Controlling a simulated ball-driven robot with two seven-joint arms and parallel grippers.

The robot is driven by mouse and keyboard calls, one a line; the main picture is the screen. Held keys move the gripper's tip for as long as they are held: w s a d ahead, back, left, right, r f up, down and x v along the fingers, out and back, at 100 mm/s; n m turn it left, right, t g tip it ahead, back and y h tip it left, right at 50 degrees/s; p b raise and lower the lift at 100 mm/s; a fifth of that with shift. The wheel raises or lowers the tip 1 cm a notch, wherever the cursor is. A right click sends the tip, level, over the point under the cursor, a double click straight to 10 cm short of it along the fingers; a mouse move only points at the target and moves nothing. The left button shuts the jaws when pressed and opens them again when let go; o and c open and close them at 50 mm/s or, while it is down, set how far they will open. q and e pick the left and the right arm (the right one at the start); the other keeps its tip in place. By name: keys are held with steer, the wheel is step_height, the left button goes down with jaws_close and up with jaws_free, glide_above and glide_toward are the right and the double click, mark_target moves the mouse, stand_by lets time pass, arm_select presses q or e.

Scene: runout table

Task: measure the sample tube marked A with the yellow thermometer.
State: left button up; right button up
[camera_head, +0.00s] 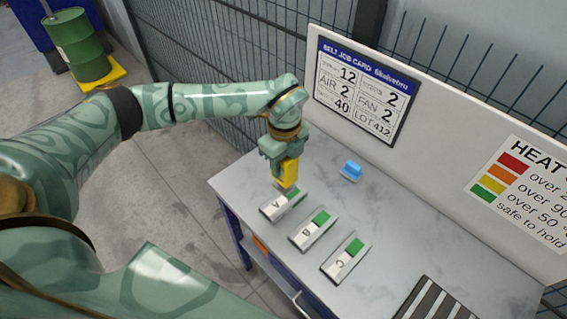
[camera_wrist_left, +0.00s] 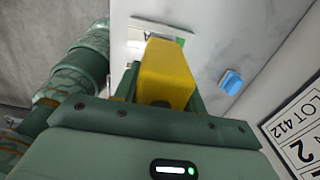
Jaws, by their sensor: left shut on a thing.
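The yellow thermometer (camera_head: 289,172) is held upright in my left gripper (camera_head: 287,157), which is shut on it. It also fills the middle of the left wrist view (camera_wrist_left: 167,72). Its lower end is over the green end of the sample tube marked A (camera_head: 273,210); I cannot tell whether they touch. This tube lies in a grey holder with a white label, at the left of the table. The thermometer partly hides its green end in the left wrist view. Similar pieces marked B (camera_head: 305,234) and C (camera_head: 338,263) lie to the right. My right gripper is not in view.
A small blue object (camera_head: 351,171) stands on the table (camera_head: 405,215) near the back wall. A dark striped pad (camera_head: 432,300) lies at the front right. A job card (camera_head: 362,92) and a heat chart hang on the wall behind. The middle right of the table is clear.

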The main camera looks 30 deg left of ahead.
arm_select(q)
steer(key=shift+r, duration=0.5)
steer(key=shift+f, duration=0.1)
